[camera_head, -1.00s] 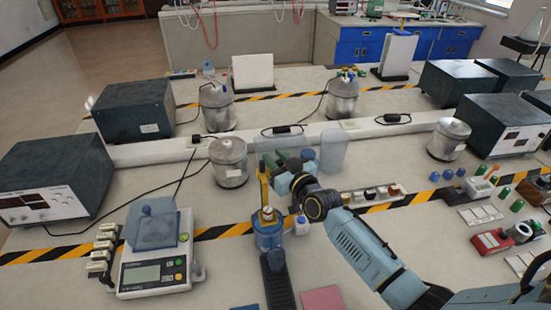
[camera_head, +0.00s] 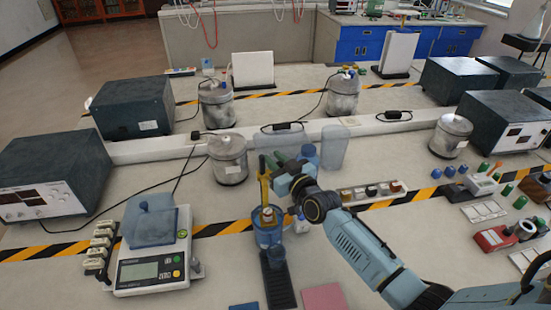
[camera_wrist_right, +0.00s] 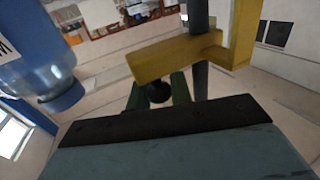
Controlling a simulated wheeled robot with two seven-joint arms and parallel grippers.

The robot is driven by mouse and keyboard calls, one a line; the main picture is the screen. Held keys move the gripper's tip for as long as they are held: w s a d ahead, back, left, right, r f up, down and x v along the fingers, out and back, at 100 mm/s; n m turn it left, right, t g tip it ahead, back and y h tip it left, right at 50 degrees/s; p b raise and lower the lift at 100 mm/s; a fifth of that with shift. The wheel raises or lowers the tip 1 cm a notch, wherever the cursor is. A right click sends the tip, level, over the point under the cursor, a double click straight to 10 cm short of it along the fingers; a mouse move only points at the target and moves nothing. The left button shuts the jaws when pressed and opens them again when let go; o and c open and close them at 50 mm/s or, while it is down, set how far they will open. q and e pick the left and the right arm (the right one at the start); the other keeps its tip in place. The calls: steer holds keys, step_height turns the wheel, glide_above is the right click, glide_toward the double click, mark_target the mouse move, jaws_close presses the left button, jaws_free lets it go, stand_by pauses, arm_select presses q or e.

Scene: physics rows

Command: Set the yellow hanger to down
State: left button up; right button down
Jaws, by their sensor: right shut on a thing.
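The yellow hanger (camera_head: 264,182) is on an upright post above a blue vessel with a dark base (camera_head: 279,287). In the right wrist view the yellow hanger (camera_wrist_right: 180,57) is a bar joined to a bracket beside a grey rod (camera_wrist_right: 199,80). My right gripper (camera_head: 279,163) comes in from the right at the hanger. In the wrist view its green fingers (camera_wrist_right: 159,92) are close under the yellow bar, with a dark round part between them. The exact contact is partly hidden by the bar. My left gripper is not in view.
A balance (camera_head: 152,270) stands at the left. Metal canisters (camera_head: 228,160) and a clear beaker (camera_head: 334,148) stand behind the hanger. A blue bottle (camera_wrist_right: 40,55) is close by in the wrist view. A pink pad (camera_head: 323,298) lies at the front.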

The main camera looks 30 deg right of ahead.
step_height(320, 180, down, 8)
steer(key=b, duration=0.4)
steer(key=shift+r+b, duration=0.2)
steer(key=shift+b, duration=0.1)
steer(key=shift+s+f, duration=0.1)
steer(key=c, duration=1.6)
jaws_free()
steer(key=s, duration=0.4)
steer(key=s+d, duration=0.1)
steer(key=s, duration=0.3)
steer(key=s+d+p, duration=0.1)
steer(key=s, duration=0.4)
